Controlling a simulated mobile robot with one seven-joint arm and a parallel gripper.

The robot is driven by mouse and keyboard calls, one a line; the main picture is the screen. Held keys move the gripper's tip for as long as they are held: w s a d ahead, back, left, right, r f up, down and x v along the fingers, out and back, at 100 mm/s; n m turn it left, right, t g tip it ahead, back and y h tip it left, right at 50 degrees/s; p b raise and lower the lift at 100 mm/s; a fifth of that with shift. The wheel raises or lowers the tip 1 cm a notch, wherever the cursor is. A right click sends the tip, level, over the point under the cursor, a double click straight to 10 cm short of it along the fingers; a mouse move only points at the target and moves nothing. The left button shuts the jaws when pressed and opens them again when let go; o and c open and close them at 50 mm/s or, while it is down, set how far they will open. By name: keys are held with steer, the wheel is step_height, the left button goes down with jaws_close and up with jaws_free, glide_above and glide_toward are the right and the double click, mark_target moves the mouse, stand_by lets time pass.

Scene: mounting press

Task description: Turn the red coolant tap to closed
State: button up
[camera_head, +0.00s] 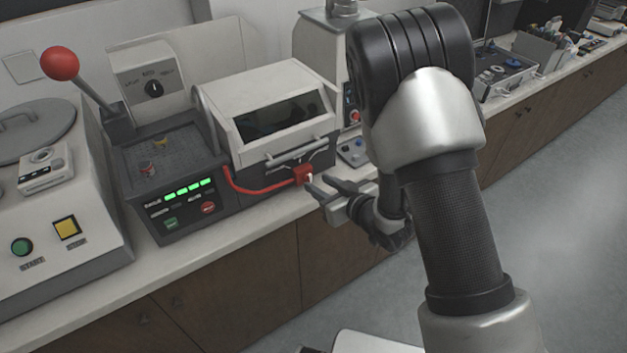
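The red coolant tap (304,175) sits low on the front of the grey mounting press (280,118), at the end of a red hose (258,189). A small pale piece shows at its right side; the tap's handle position is too small to tell. My gripper (313,184) is just right of the tap, its two dark fingers spread apart and pointing left towards it. The fingertips are very close to the tap; I cannot tell whether they touch it. Nothing shows between the fingers.
A control panel with green lights (187,188) stands left of the press, with a red-knobbed lever (60,64) behind it. A machine with green and yellow buttons (45,240) fills the far left. The floor at right is clear.

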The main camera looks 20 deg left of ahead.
mark_target(311, 179)
steer(key=shift+x, duration=2)
jaws_close()
